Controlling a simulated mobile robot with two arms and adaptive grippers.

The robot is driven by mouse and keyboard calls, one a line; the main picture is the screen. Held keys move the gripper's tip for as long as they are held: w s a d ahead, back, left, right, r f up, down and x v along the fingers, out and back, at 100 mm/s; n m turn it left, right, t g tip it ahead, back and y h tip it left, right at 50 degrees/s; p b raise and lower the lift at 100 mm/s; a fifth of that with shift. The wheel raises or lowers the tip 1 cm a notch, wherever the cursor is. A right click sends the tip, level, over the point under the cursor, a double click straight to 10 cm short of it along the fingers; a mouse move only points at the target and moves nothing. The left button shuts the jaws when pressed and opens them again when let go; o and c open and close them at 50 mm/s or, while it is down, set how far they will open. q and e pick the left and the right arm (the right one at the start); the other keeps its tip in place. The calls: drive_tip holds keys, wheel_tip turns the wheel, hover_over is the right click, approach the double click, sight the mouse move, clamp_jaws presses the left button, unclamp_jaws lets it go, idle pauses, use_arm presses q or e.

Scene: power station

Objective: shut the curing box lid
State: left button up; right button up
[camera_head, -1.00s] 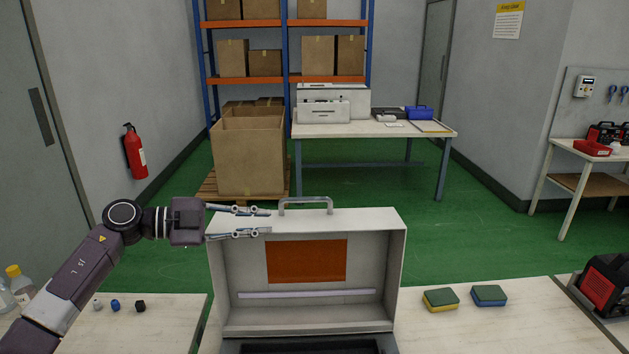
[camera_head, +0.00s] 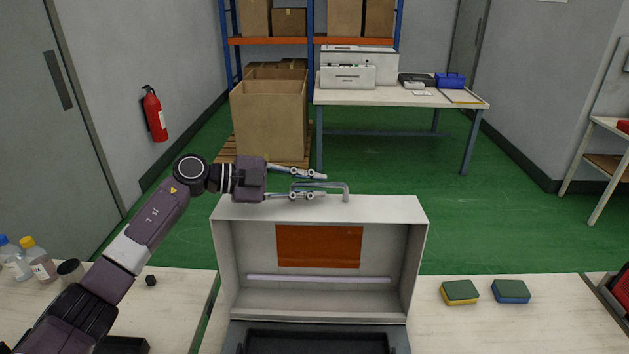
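The curing box stands open in the lower middle. Its raised lid (camera_head: 415,235) shows its hollow inner side, with an orange-brown panel (camera_head: 319,247) and a pale strip. The dark box base (camera_head: 400,340) shows at the bottom edge, partly cut off. A grey handle (camera_head: 346,189) sits on the lid's top edge. My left gripper (camera_head: 326,186) comes in from the left at the handle. Its two fingers are apart and overlap the handle's left and middle part; I cannot tell whether they touch it. My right gripper is not in view.
Two sponges (camera_head: 459,292) (camera_head: 510,291) lie on the worktop (camera_head: 450,325) right of the box. Bottles (camera_head: 38,262) and a small black cube (camera_head: 151,281) stand at the left. Green floor lies open behind, before a white table (camera_head: 400,98) and a cardboard box (camera_head: 268,125).

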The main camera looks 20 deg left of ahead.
use_arm(q)
drive_tip(key=shift+d, duration=0.1)
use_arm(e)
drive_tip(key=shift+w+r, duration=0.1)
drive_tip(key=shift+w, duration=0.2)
use_arm(q)
drive_tip(key=shift+c, duration=0.2)
clamp_jaws()
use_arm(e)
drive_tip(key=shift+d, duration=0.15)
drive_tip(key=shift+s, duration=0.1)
